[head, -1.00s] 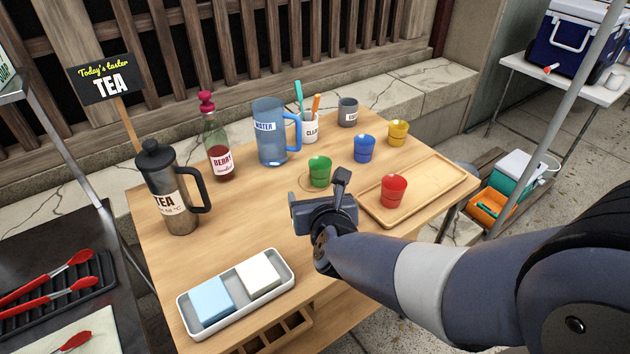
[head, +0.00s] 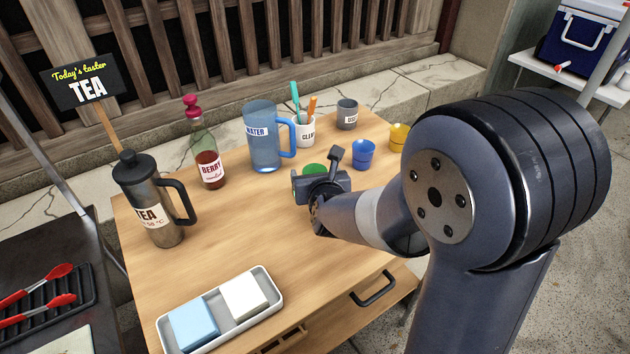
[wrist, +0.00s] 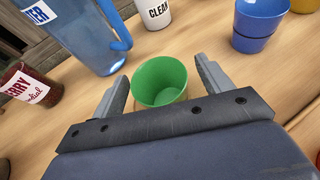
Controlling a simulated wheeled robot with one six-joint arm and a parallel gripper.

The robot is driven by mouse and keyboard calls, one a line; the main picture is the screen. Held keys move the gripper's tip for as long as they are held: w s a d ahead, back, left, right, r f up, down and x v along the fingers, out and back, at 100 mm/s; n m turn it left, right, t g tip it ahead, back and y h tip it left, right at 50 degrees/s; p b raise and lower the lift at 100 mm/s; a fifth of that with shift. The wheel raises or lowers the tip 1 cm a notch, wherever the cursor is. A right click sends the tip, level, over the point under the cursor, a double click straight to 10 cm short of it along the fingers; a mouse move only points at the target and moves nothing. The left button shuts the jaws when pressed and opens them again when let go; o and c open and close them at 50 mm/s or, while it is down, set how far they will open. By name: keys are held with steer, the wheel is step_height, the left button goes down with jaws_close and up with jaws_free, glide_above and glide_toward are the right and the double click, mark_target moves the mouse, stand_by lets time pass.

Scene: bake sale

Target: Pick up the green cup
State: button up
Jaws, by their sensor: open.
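The green cup (wrist: 159,80) stands upright on the wooden table, its open rim facing the wrist camera. In the head view only its top (head: 314,169) shows behind my gripper (head: 322,178). In the wrist view my gripper (wrist: 162,88) is open, with one finger to the left of the cup and one to the right. The cup sits between or just beyond the fingertips; I cannot tell exactly how deep. The lower part of the cup is partly hidden by the gripper body.
A blue water pitcher (head: 262,140) stands behind the cup to the left. A blue cup (head: 363,154) and a yellow cup (head: 398,137) are to the right. A white holder (head: 304,131) and a grey cup (head: 347,114) stand behind. The table's left middle (head: 225,225) is clear.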

steer(key=shift+x, duration=1.05)
steer(key=c, duration=1)
step_height(320, 180, up, 10)
steer(key=p, duration=0.2)
steer(key=shift+r+p, duration=0.1)
steer(key=shift+p, duration=0.3)
steer(key=shift+c, duration=0.2)
